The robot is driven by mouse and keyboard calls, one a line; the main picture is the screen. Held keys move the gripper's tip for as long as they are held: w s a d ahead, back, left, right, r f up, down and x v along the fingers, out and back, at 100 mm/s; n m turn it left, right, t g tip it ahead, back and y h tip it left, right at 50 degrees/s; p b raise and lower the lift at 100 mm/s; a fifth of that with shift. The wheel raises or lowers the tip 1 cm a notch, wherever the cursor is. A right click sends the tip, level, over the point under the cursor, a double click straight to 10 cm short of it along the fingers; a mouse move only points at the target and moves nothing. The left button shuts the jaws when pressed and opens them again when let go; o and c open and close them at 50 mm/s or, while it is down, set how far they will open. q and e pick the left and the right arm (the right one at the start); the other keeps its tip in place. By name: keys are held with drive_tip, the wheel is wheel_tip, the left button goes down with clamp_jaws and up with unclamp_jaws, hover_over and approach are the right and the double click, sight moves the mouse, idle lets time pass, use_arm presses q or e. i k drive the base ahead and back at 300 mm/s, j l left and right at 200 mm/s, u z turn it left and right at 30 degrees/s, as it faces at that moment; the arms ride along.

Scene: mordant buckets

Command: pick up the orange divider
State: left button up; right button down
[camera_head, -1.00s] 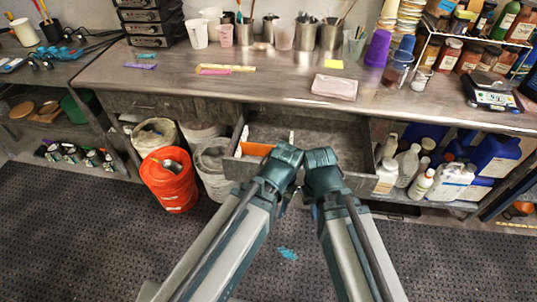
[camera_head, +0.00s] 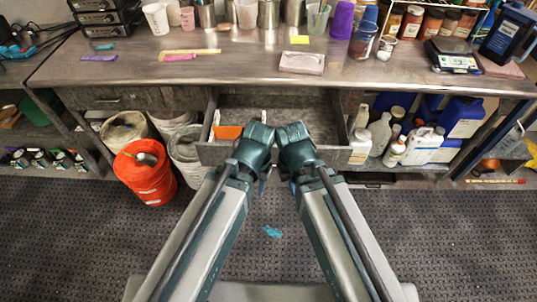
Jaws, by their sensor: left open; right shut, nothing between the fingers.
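The orange divider (camera_head: 228,132) stands in the front left of the open drawer (camera_head: 345,155), its right end close to my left arm's wrist. My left gripper (camera_head: 262,186) is open, mostly hidden below its wrist in front of the drawer. My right gripper (camera_head: 292,186) is shut and empty just to its right, also largely hidden by its own arm. Neither gripper touches the divider as far as I can see.
The grey workbench (camera_head: 230,68) runs above the drawer. An orange bucket (camera_head: 145,180) and whitish buckets stand on the floor at left. White and blue bottles (camera_head: 400,150) fill the shelf at right. A blue scrap (camera_head: 271,231) lies on the dark floor mat.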

sight(220, 132)
drive_tip(key=i+j+z, duration=0.2)
drive_tip(key=j+z, duration=0.2)
drive_tip(key=j, duration=0.2)
drive_tip(key=i+j+z, duration=0.1)
drive_tip(key=j+z, duration=0.25)
drive_tip(key=j, duration=0.3)
drive_tip(key=j+z, duration=0.4)
drive_tip(key=j, duration=0.25)
